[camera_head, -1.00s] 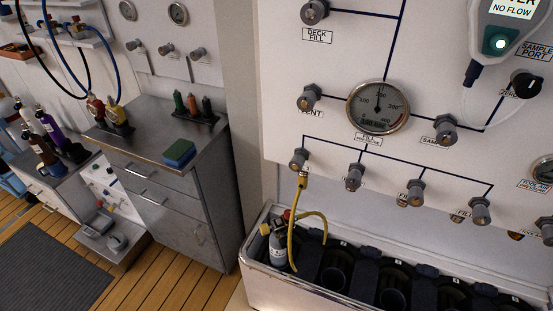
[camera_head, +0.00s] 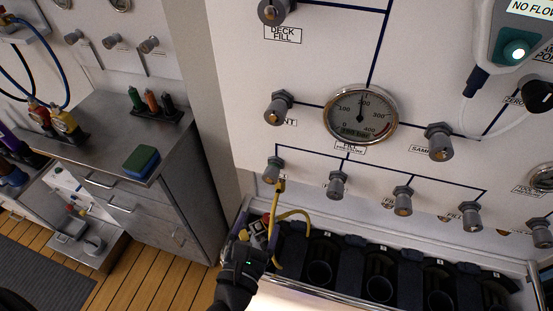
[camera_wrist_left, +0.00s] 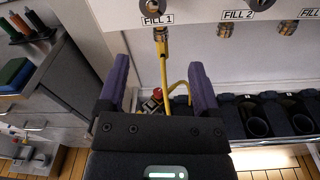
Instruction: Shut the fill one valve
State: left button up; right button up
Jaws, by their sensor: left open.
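The fill one valve (camera_head: 273,169) is a grey knob at the left end of the lower row on the white panel. In the left wrist view the valve (camera_wrist_left: 155,6) is cut off by the top edge, beside its FILL 1 label (camera_wrist_left: 158,19). A yellow hose (camera_head: 281,205) hangs from its fitting down to a bottle (camera_head: 258,232) in the trough, partly hidden by my gripper. My left gripper (camera_head: 260,224) is open and empty, below the valve and apart from it. In the left wrist view its purple fingers (camera_wrist_left: 160,78) stand either side of the hose.
The trough (camera_head: 400,234) with several dark holders runs under the panel. Other fill valves (camera_head: 337,184) continue to the right. A round gauge (camera_head: 361,113) and the vent valve (camera_head: 278,108) are above. A steel cabinet (camera_head: 185,210) stands left.

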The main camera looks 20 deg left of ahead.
aim_at(269, 180)
pick_arm(q)
jog(key=w, duration=0.3)
jog(key=w+r+n, duration=0.1)
jog(key=w, duration=0.3)
jog(key=w+r+n, duration=0.1)
jog(key=w, duration=0.2)
jog(key=shift+w+a+t+y+p, duration=0.2)
jog(key=shift+w+t+y+p, duration=0.1)
jog(key=shift+w+y, duration=0.1)
jog(key=shift+s, duration=0.1)
grip_shut()
